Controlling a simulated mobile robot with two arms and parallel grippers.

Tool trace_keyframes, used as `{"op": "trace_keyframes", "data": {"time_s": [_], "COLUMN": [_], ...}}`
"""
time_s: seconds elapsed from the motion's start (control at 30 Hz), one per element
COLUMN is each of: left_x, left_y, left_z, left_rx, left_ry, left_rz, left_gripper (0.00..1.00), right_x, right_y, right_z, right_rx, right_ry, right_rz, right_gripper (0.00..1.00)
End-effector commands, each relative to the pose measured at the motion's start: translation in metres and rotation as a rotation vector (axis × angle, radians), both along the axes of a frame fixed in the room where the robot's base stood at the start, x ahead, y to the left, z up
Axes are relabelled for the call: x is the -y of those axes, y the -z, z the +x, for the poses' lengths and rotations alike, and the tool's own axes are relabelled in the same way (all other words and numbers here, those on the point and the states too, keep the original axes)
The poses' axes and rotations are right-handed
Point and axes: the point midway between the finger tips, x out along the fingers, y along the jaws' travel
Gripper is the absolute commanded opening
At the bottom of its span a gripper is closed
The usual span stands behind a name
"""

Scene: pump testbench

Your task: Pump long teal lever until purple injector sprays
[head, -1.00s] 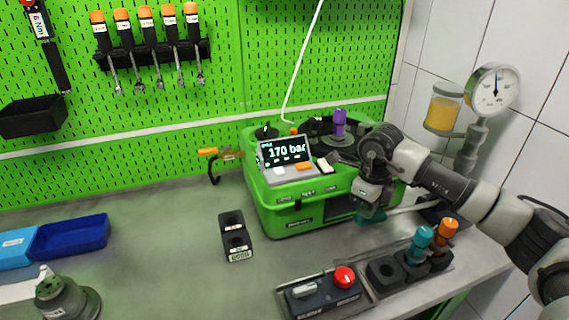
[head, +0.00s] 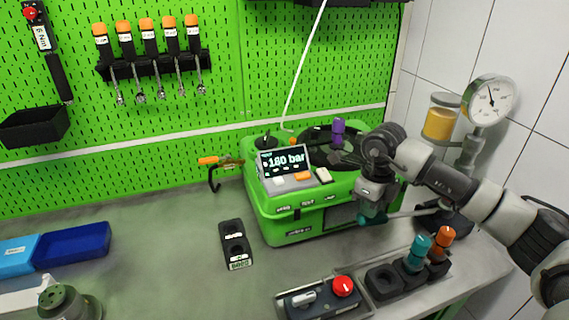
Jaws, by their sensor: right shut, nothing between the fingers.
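The green pump testbench (head: 300,226) stands at the back right of the bench, and its display (head: 285,161) reads 180 bar. The purple injector (head: 338,130) stands upright on its top; no spray shows. The long teal lever shows as a teal end (head: 372,219) with a pale rod running right toward the gauge stand. My right gripper (head: 370,212) is shut, pointing down at the teal end; its fingertips are hard to make out, and I cannot tell whether they touch it. My left gripper is not in view.
A gauge (head: 491,100) and a jar of orange fluid (head: 440,117) stand at the right. The bench's middle left is clear.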

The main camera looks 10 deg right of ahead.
Motion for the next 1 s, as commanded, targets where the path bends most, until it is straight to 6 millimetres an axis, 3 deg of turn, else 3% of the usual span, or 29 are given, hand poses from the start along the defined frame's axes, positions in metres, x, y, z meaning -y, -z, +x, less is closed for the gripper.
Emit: {"op": "trace_keyframes", "data": {"time_s": [0.27, 0.83, 1.0], "left_x": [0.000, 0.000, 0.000], "left_y": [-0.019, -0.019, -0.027], "left_z": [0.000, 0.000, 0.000], "left_rx": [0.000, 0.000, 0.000], "left_ry": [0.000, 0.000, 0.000], "left_rz": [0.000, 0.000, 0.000], "left_gripper": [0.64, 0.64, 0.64], "right_x": [0.003, 0.004, 0.004], "right_y": [-0.030, -0.031, -0.042], "right_z": [0.001, 0.001, 0.001], "right_rx": [0.001, 0.000, 0.001], "right_ry": [-0.001, -0.001, -0.001], "right_rz": [0.002, 0.001, 0.002], "right_gripper": [0.00, 0.00, 0.00]}}
